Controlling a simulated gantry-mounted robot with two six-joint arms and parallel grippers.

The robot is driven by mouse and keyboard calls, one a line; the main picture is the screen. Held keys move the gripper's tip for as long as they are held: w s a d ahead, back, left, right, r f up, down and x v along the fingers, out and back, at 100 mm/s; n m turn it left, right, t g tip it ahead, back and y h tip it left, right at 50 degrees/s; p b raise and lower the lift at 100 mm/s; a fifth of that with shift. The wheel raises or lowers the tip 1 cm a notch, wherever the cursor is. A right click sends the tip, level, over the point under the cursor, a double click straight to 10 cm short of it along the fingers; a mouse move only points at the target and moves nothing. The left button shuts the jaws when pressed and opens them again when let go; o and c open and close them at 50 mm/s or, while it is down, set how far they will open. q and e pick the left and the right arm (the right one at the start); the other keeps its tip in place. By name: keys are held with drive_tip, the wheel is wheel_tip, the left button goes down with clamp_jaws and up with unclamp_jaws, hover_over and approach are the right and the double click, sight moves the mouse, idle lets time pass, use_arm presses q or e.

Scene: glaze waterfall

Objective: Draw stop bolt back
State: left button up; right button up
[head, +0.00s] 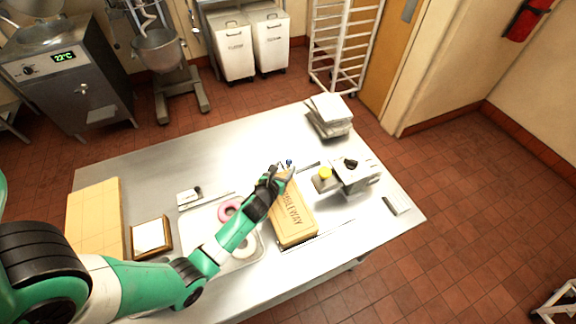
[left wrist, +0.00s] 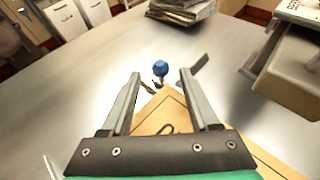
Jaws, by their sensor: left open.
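A small blue knob (head: 289,162), which looks like the stop bolt's handle, stands at the far end of a lettered wooden box (head: 293,215). In the left wrist view the blue knob (left wrist: 160,67) sits ahead of the box's corner (left wrist: 162,112), on a small metal fitting. My left gripper (head: 281,172) is over the far end of the box. In the left wrist view its two fingers (left wrist: 160,78) are apart, with the knob showing between and just beyond their tips, and nothing is held. Whether they touch it cannot be told. My right gripper does not show.
A stack (head: 329,122) sits at the back. The table's back left is clear.

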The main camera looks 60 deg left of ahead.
sight(288, 162)
use_arm(q)
drive_tip(key=b+x, duration=0.1)
drive_tip(key=x, duration=0.3)
clamp_jaws()
idle(1.4)
